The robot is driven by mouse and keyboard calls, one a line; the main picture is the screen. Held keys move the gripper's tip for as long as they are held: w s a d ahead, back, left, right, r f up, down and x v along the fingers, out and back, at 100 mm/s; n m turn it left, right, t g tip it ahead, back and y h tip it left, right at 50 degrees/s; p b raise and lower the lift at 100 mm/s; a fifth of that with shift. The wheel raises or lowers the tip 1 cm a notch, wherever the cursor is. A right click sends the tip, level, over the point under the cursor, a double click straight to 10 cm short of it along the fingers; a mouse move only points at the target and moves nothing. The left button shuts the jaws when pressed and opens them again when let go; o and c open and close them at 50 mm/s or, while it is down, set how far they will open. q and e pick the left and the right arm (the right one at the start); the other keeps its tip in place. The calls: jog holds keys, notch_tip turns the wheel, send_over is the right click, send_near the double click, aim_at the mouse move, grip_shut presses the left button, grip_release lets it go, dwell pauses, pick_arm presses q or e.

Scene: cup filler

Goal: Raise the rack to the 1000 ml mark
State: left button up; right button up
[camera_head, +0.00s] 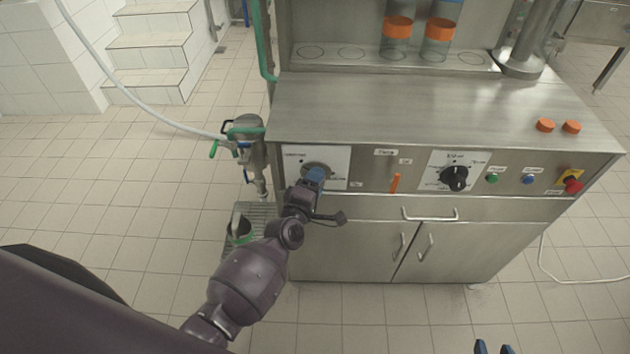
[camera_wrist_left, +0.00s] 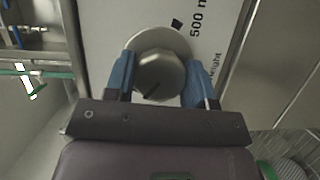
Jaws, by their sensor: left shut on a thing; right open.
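My left gripper (camera_head: 316,174) is at the left dial on the front of the steel machine. In the left wrist view its blue fingers (camera_wrist_left: 164,88) are shut on the round metal knob (camera_wrist_left: 160,70), one on each side. The knob's dark pointer line faces the lower left of that view. A black square mark (camera_wrist_left: 177,23) stands beside the text "500 ml"; a partly covered word ends in "eight". The 1000 ml mark cannot be made out. A shelf with ringed places (camera_head: 390,60) stands at the machine's back. My right gripper (camera_head: 494,349) is open and empty at the bottom edge.
Two clear cups with orange bands (camera_head: 397,35) stand on the shelf. Two orange caps (camera_head: 558,126) lie on the worktop. Drawer and doors are shut below.

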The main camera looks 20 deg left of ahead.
pick_arm(q)
jog(key=o, duration=0.9)
jog(key=s, duration=0.7)
jog(key=s+a, duration=0.1)
jog(key=s, duration=0.2)
jog(key=shift+s+r, duration=0.15)
jog(key=shift+s, duration=0.25)
